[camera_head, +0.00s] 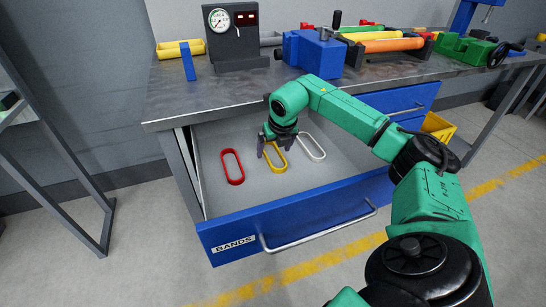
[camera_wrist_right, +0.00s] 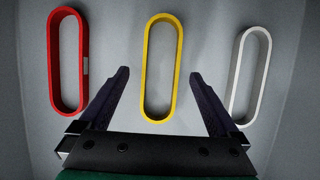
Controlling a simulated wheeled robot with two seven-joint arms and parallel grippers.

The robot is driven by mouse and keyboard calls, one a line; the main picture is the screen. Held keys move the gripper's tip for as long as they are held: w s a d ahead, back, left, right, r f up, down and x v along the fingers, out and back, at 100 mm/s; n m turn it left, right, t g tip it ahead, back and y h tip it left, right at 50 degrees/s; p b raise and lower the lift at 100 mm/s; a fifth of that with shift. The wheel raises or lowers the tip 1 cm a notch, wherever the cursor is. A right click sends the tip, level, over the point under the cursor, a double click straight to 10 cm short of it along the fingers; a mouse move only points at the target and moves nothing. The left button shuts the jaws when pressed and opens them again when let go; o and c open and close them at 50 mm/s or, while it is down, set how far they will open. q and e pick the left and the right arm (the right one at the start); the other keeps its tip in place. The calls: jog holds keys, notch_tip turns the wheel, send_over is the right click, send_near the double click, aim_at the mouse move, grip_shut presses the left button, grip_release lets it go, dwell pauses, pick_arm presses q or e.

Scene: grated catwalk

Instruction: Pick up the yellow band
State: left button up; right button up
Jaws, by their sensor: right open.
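The yellow band (camera_head: 277,163) is an elongated loop lying in the open drawer (camera_head: 315,210) labelled BANDS. It lies between a red band (camera_head: 232,167) on the left and a white band (camera_head: 312,147) on the right. My right gripper (camera_head: 273,151) is over the drawer at the far part of the yellow band. In the right wrist view, the open, empty fingers (camera_wrist_right: 161,100) stand on either side of the yellow band (camera_wrist_right: 147,70), with gaps to it. The red band (camera_wrist_right: 54,65) and white band (camera_wrist_right: 262,75) lie outside the fingers. My left gripper is not in view.
The metal bench (camera_head: 215,92) overhangs the back of the drawer. On it stand a dial gauge unit (camera_head: 236,45), a blue block-shaped device (camera_head: 313,52) and a green vise (camera_head: 470,48). A yellow crate (camera_head: 439,126) is right of the drawers. The drawer floor around the bands is clear.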

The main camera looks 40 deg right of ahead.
jog(key=shift+x, duration=0.85)
jog(key=shift+r, duration=0.15)
jog(key=c, duration=1.4)
